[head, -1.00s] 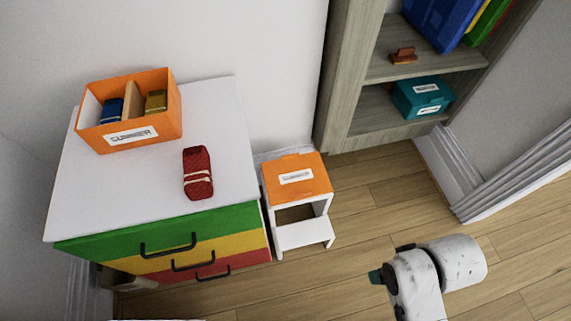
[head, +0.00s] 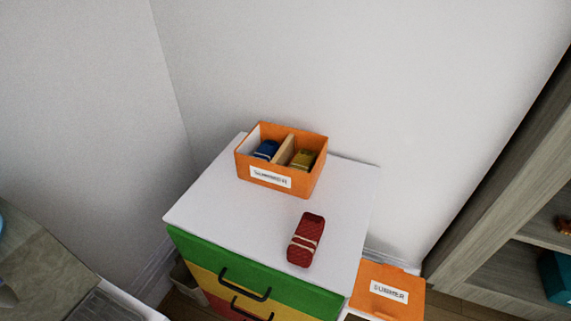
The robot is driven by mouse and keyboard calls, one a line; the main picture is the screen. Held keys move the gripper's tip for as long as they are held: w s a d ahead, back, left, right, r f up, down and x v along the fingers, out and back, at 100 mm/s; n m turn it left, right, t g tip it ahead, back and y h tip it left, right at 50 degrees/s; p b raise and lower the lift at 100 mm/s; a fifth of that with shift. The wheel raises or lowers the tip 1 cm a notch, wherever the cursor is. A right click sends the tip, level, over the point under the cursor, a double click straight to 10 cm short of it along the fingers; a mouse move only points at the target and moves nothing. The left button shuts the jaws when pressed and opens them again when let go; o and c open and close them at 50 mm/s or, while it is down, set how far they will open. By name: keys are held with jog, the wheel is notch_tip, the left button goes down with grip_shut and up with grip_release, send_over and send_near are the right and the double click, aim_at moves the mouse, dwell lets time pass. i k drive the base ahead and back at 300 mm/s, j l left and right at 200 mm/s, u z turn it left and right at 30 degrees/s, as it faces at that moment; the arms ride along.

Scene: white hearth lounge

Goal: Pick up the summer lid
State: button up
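The summer lid (head: 385,287) is a flat orange panel with a white label reading SUMMER. It lies at the lower right of the head view, beside the chest of drawers. The white step stool under it is almost wholly cut off by the lower frame edge. The open orange summer box (head: 270,190) stands on the white top of the chest, with a wooden divider and a blue and a yellow bundle inside. My gripper is not in this view.
A dark red bundle with pale bands (head: 305,240) lies on the chest top (head: 215,200). The chest has green, yellow and red drawers with black handles. A grey wooden shelf (head: 510,170) holding a teal box (head: 556,276) stands at right. A counter edge shows lower left.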

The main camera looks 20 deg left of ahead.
aim_at(387, 293)
jog(key=i+l+u, duration=0.4)
jog(key=l, duration=0.35)
jog(key=i+l+u, duration=0.2)
jog(key=l, duration=0.25)
jog(key=i, duration=0.05)
